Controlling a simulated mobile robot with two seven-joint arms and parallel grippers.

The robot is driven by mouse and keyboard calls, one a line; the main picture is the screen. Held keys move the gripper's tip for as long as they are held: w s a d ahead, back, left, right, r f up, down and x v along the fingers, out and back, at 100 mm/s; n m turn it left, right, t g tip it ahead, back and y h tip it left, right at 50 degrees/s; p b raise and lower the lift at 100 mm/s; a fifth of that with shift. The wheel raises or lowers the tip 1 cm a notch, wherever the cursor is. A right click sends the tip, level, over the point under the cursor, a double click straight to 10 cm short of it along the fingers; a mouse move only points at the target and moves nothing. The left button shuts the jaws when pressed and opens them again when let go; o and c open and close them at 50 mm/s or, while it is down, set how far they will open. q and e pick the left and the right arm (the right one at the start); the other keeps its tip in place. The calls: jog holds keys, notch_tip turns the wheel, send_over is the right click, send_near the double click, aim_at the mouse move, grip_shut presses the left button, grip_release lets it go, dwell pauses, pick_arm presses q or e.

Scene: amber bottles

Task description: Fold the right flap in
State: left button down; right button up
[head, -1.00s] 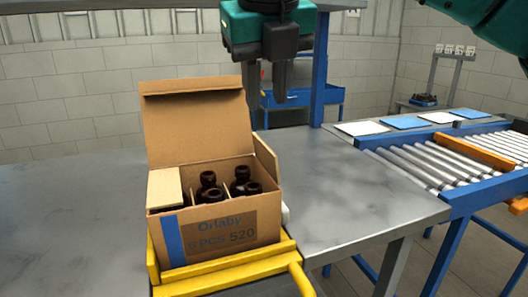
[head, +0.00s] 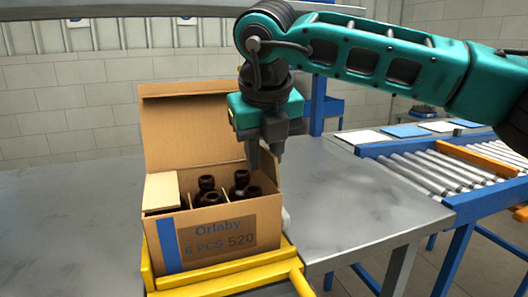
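The cardboard box (head: 225,232) stands open, with dark amber bottles (head: 207,190) inside. Its right flap (head: 268,172) stands up at the right side, partly hidden by my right gripper. The left flap (head: 160,190) lies folded in over the left of the opening. The tall back lid (head: 192,130) stands upright. My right gripper (head: 266,160) points down at the right flap, its fingers apart, one on the box's inner side and one towards the outer side. I cannot tell whether they touch the flap. My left gripper is out of view.
The box sits in a yellow holder (head: 220,273) at the front of the grey table (head: 370,215). The table is clear left and right of the box. A roller conveyor (head: 430,170) with a blue frame stands at the right.

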jog(key=c, duration=0.6)
grip_shut()
jog(key=shift+a, duration=0.1)
jog(key=shift+s+a+n+t+h, duration=0.15)
jog(key=shift+a+n+t+h, duration=0.2)
jog(key=shift+h, duration=0.85)
jog(key=shift+s+a+f+n+t+h, duration=0.1)
jog(key=shift+a+f+n+t+h, duration=0.15)
jog(key=shift+h, duration=0.35)
jog(key=shift+s+a+f+n+t+h, duration=0.15)
jog(key=shift+t+h, duration=0.15)
jog(key=shift+h, duration=0.3)
jog(key=shift+w+a+f+n+t+h, duration=0.1)
jog(key=shift+a+t+h, duration=0.15)
jog(key=shift+h, duration=0.35)
jog(key=o, duration=0.6)
grip_release()
